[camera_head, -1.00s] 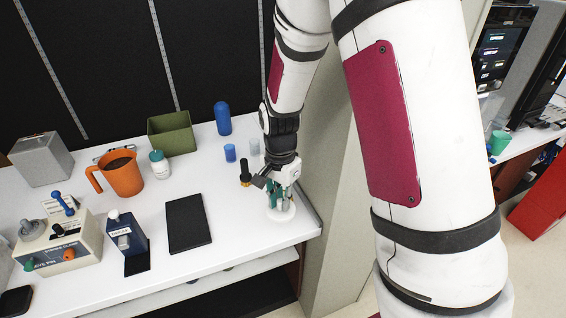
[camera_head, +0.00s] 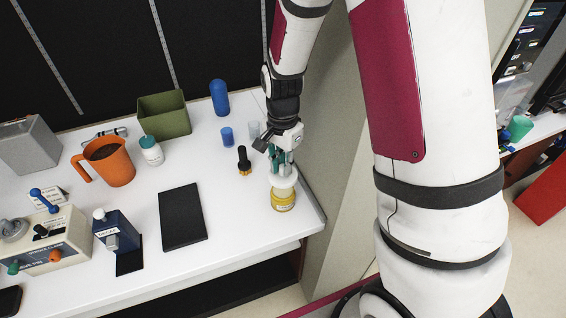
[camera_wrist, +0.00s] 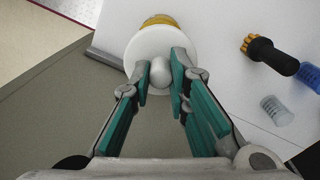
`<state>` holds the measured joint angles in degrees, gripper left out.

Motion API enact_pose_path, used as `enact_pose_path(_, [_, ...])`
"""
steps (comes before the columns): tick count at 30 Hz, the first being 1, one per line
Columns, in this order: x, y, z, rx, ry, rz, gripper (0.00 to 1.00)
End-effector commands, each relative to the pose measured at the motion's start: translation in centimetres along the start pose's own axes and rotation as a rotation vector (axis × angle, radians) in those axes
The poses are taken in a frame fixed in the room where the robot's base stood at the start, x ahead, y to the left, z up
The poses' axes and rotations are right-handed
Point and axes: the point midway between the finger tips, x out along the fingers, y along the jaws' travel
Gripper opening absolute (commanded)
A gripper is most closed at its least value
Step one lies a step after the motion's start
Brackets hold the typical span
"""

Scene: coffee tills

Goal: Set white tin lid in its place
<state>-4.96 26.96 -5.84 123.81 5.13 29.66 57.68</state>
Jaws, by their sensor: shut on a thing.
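My gripper (camera_head: 282,168) is shut on the knob of the white tin lid (camera_head: 285,180), near the right end of the counter. In the wrist view, the fingers of my gripper (camera_wrist: 160,78) close on both sides of the round knob, and the lid's white disc (camera_wrist: 148,45) spreads beyond them. A yellow tin (camera_head: 283,202) stands on the counter beneath the lid. Its yellow edge (camera_wrist: 158,20) shows past the lid in the wrist view. The lid hides the tin's top, so I cannot tell whether the two touch.
A black-knobbed piece with a yellow base (camera_head: 244,163) stands just left of the tin. A black mat (camera_head: 183,217) lies further left. The counter's right edge (camera_head: 313,205) is close.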

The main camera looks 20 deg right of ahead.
Motion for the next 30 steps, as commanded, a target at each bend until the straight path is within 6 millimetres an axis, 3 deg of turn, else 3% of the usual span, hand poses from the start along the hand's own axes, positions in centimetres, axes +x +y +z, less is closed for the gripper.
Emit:
enact_pose_path(18, [4.4,-0.1,0.0,0.002,0.0,0.001,0.0])
enact_pose_path(30, [4.5,0.0,0.0,0.001,0.0,0.001,0.0])
